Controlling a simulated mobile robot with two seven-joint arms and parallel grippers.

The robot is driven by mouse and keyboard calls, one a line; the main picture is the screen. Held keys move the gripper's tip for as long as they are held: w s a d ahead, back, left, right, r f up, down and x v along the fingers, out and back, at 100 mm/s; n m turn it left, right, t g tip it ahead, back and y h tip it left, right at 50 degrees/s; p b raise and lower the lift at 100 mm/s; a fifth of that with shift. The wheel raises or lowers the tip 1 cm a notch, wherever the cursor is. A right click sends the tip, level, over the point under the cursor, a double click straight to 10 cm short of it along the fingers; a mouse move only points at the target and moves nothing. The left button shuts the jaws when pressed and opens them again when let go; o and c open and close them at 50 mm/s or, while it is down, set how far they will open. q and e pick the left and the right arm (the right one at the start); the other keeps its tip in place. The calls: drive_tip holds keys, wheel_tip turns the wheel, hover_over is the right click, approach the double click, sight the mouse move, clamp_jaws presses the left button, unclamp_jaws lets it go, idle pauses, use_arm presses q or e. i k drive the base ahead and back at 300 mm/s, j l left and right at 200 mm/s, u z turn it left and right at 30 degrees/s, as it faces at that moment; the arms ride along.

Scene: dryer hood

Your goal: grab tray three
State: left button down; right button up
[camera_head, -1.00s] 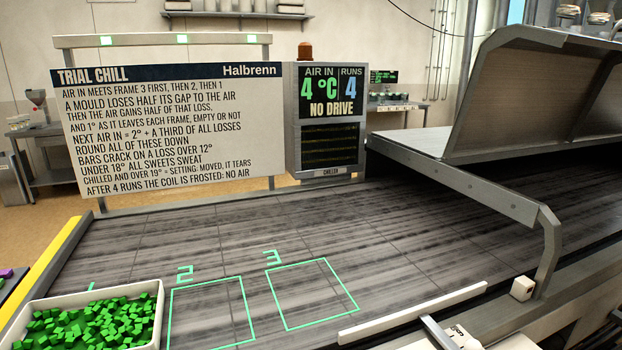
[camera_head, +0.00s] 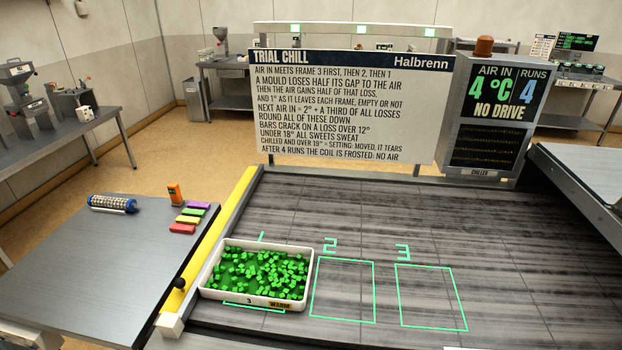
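A white tray (camera_head: 291,302) full of small green cubes (camera_head: 262,272) sits in the green outlined frame 1 at the left end of the dark slatted belt (camera_head: 500,235). Its front wall carries a "3" mark and an orange label that seems to read "WARM". The outlined frames 2 (camera_head: 343,290) and 3 (camera_head: 432,297) to its right are empty. Neither of my grippers shows in the head view.
A yellow strip (camera_head: 222,229) edges the belt on the left. Beyond it, a grey table (camera_head: 98,262) holds coloured bars (camera_head: 187,219), an orange device (camera_head: 175,194) and a beaded roller (camera_head: 111,203). A sign (camera_head: 350,105) and a chiller display (camera_head: 492,110) reading "4 °C", "NO DRIVE" stand behind.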

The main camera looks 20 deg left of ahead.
sight(277, 276)
drive_tip(key=k+u, duration=0.1)
drive_tip(key=u, duration=0.75)
